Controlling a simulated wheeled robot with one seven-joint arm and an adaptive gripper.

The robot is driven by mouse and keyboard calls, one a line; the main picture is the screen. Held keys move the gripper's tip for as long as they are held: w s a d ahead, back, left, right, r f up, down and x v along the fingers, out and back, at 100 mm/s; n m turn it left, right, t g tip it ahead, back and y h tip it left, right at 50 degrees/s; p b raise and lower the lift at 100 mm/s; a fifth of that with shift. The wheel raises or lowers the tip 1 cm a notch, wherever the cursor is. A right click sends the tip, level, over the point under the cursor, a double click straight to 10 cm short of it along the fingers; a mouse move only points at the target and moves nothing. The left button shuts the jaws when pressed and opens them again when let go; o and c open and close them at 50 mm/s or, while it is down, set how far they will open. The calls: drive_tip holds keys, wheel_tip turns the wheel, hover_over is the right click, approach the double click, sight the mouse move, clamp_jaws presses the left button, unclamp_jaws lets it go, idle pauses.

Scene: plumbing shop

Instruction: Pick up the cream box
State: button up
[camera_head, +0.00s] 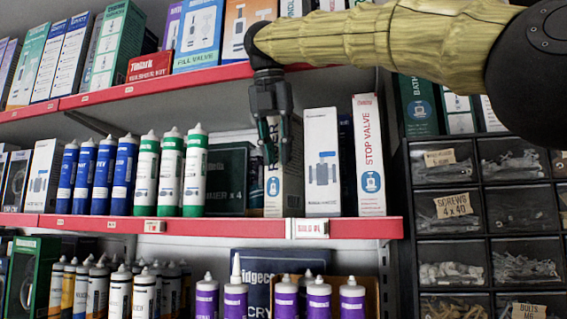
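A pale cream box (293,190) stands upright on the middle shelf, right of centre. My gripper hides its upper front. A pale box with a valve picture (322,170) stands just to its right. Right of that is a narrow off-white box with red "STOP VALVE" lettering (369,160). Which one the task means is not certain. My gripper (277,152) points down in front of the first cream box, with its two fingers apart and nothing visible between them. Whether it touches the box cannot be told.
White-and-green tubes (170,175) and blue tubes (95,178) stand left on the middle shelf (215,226). The upper shelf (150,88) carries boxes above. Purple tubes (235,300) stand below. Drawers of screws (450,210) are at right.

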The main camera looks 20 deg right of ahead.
drive_tip(key=o, duration=1.1)
